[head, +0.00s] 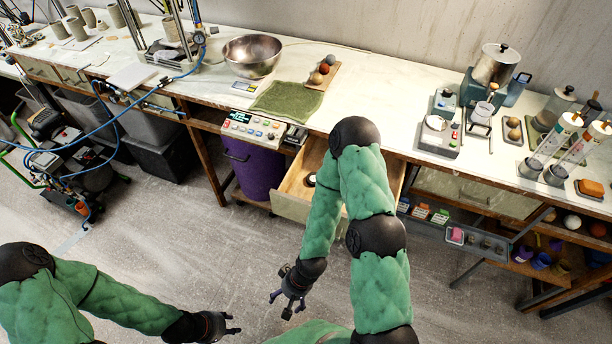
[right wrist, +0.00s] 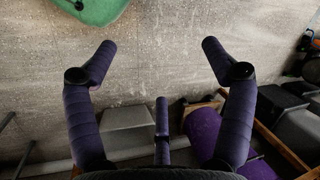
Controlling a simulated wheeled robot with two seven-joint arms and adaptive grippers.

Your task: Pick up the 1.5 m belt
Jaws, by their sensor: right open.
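I cannot make out a belt for certain. A small dark round item (head: 311,180) lies in the open wooden drawer (head: 292,207) under the bench; it is too small to tell what it is, and my right arm hides part of the drawer. My right gripper (head: 282,304) is open and empty, hanging over the floor in front of the drawer.
The long bench (head: 385,80) holds a steel bowl (head: 252,55), a green cloth (head: 287,99) and a pot (head: 496,64). A purple bin (head: 250,168) stands left of the drawer. The floor in front is clear.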

